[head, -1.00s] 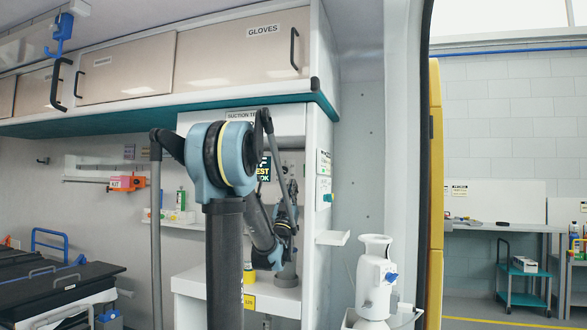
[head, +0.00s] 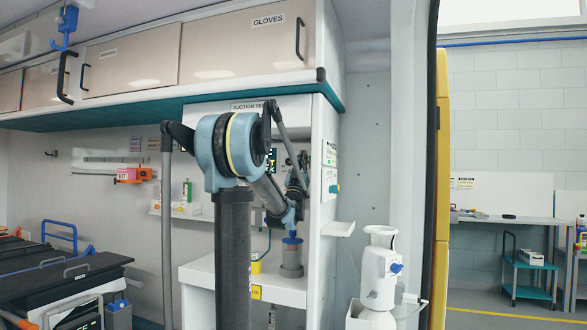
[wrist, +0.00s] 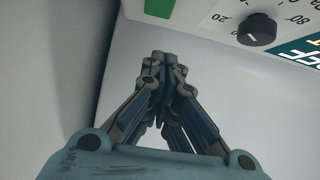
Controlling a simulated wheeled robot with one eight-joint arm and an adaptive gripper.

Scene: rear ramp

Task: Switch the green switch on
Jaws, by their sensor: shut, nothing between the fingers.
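In the wrist view a green rectangular piece (wrist: 160,7) with a pale surround shows at the top edge, cut off by the frame. It looks like the green switch, but its on or off position cannot be told. My gripper (wrist: 160,62) is shut and empty, its fingertips below the green piece in the picture and seemingly apart from it. In the head view my arm's wrist (head: 296,185) is in front of the suction test panel (head: 250,107) and hides much of it. The fingertips cannot be made out there.
A black dial knob (wrist: 257,29) with a number scale sits right of the green piece. A canister with a blue top (head: 291,258) stands on the white counter (head: 200,275) below my wrist. A teal knob (head: 334,188) is on the side wall, above a white device (head: 380,270).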

